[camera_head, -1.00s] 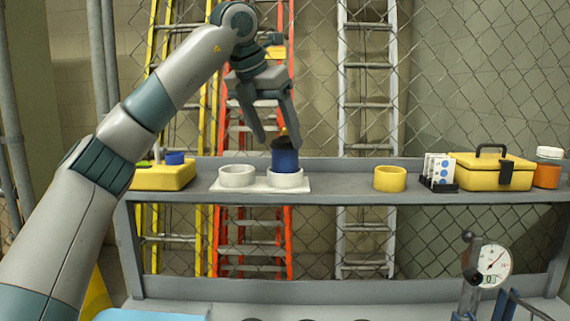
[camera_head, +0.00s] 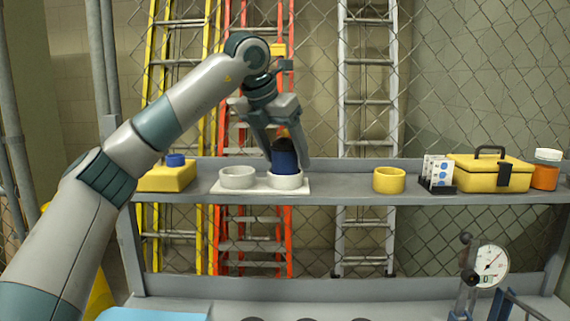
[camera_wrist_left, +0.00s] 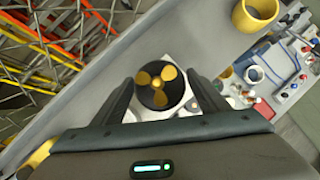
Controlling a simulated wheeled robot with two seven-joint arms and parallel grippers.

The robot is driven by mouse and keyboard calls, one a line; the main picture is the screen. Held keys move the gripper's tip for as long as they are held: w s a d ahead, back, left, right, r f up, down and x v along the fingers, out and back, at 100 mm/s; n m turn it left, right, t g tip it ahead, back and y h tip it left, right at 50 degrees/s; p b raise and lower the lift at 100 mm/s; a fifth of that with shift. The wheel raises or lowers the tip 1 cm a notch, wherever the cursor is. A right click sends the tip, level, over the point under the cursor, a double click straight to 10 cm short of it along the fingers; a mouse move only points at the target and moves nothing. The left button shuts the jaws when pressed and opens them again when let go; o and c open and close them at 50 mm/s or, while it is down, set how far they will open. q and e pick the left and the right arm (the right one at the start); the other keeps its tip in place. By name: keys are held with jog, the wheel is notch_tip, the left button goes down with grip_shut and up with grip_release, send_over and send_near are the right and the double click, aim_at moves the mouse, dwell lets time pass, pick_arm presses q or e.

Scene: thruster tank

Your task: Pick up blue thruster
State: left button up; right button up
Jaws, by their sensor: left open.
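The blue thruster (camera_head: 284,161) stands upright in the right-hand cup of a white two-cup holder (camera_head: 305,188) on the shelf. Its top is dark. In the left wrist view the thruster (camera_wrist_left: 148,97) shows a black round top with a yellow three-bladed propeller. The other white cup (camera_head: 238,177) is empty. My left gripper (camera_head: 287,159) is open, pointing down, with one finger on each side of the thruster's upper part. In the left wrist view its fingers (camera_wrist_left: 160,97) also flank the thruster, with gaps visible. My right gripper is out of view.
A yellow box (camera_head: 165,178) with a blue ring is at the shelf's left. A yellow cup (camera_head: 389,180), a small rack (camera_head: 437,174), a yellow toolbox (camera_head: 490,174) and an orange jar (camera_head: 545,175) stand right. A gauge (camera_head: 490,262) is below.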

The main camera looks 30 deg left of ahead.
aim_at(284, 131)
pick_arm(q)
jog(key=c, duration=1.2)
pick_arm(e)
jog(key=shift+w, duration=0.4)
pick_arm(q)
jog(key=shift+w+r, duration=0.1)
jog(key=shift+r, duration=0.05)
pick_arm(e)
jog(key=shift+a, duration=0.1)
